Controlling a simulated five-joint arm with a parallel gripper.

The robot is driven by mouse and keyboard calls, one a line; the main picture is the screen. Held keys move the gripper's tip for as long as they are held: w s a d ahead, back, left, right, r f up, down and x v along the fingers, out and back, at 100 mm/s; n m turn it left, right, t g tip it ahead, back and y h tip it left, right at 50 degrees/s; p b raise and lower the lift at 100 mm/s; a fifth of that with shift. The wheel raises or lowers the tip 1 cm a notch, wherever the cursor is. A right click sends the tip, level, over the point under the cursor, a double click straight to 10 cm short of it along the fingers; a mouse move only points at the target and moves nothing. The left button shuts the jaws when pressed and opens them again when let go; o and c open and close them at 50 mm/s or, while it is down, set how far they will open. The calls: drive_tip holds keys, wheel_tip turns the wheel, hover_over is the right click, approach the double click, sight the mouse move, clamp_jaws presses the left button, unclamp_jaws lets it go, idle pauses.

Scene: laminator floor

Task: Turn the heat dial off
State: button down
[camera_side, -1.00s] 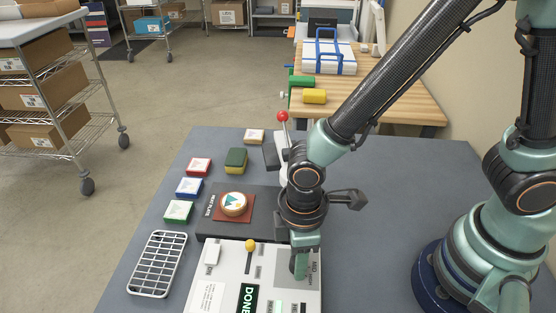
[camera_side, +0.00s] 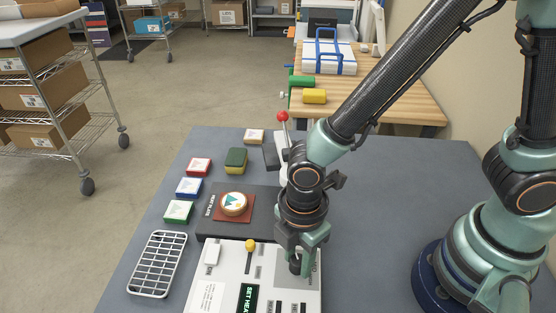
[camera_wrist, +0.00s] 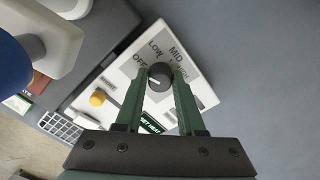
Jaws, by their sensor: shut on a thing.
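The heat dial (camera_wrist: 159,77) is a dark round knob on a white control panel (camera_wrist: 199,90). Around it are the labels OFF, LOW, MID and HIGH. Its pale pointer mark points left in the wrist view, on the OFF side. My gripper (camera_wrist: 160,82) is shut on the dial, one green finger on each side. In the side view my gripper (camera_side: 296,266) points down at the panel, and the dial shows dark between the fingers.
A yellow-knobbed lever (camera_side: 250,245) and a white switch (camera_side: 212,254) stand on the panel. Behind is a dark press plate with a round badge (camera_side: 233,204). A red-knobbed lever (camera_side: 283,117) rises behind my wrist. A wire rack (camera_side: 157,264) lies left.

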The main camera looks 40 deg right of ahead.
sight(298, 259)
idle(0.4)
drive_tip(key=c, duration=0.5)
unclamp_jaws()
wheel_tip(298, 259, up, 12)
drive_tip(key=shift+r, duration=0.1)
